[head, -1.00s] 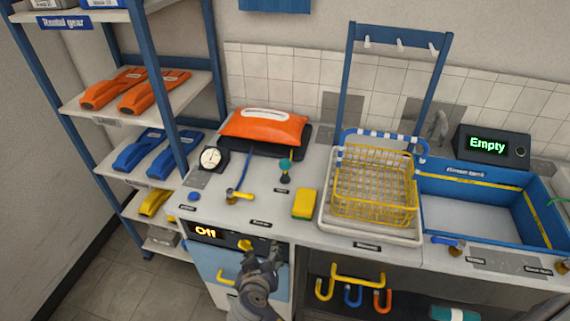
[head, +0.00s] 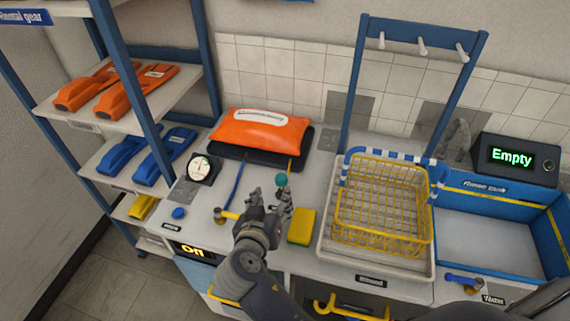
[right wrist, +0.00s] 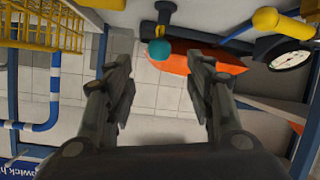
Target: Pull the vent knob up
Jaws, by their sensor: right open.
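A teal ball-topped knob (head: 282,180) stands upright on the counter, behind the yellow sponge; I take it for the vent knob, though its label is not readable now. My right gripper (head: 268,200) is open and empty, low over the counter just in front of the knob. In the right wrist view, which is upside down, the knob (right wrist: 159,50) shows between and beyond the two open fingertips (right wrist: 161,77). The fingers appear apart from it. In the head view a finger partly hides the knob's stem. My left gripper is not in view.
A yellow-handled valve (head: 226,214) is close left of the gripper, and a sponge (head: 301,227) close right. A dial gauge (head: 203,169), an orange pouch (head: 260,132) and a yellow wire basket (head: 383,205) stand around. A blue tank (head: 462,190) is at right.

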